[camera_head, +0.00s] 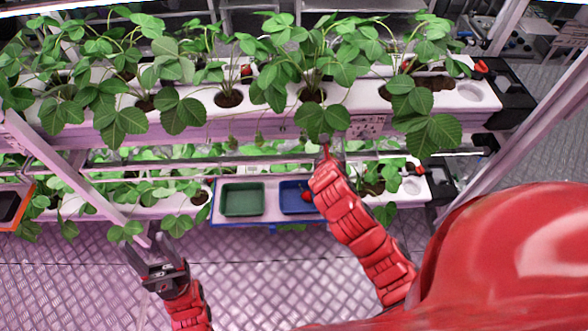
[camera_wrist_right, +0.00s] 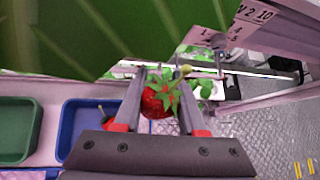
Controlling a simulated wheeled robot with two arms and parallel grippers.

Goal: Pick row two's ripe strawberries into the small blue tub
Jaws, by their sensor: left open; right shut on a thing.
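My right gripper (camera_head: 325,152) is raised under the upper rack's front leaves. In the right wrist view it (camera_wrist_right: 162,88) is shut on a ripe red strawberry (camera_wrist_right: 154,104) with green sepals and a short stem. The small blue tub (camera_head: 291,208) lies below and left of this gripper, partly hidden by my right arm; it also shows in the right wrist view (camera_wrist_right: 66,135). A red berry (camera_head: 308,196) appears to lie in the tub, partly hidden. My left gripper (camera_head: 145,246) is open and empty at the lower left.
A green tub (camera_head: 242,213) stands left of the blue one on the same shelf. Leafy plants fill the white upper gutter (camera_head: 351,98) and a lower one. A white post (camera_head: 70,170) slants at the left. A large leaf (camera_wrist_right: 110,30) covers the wrist view's top left.

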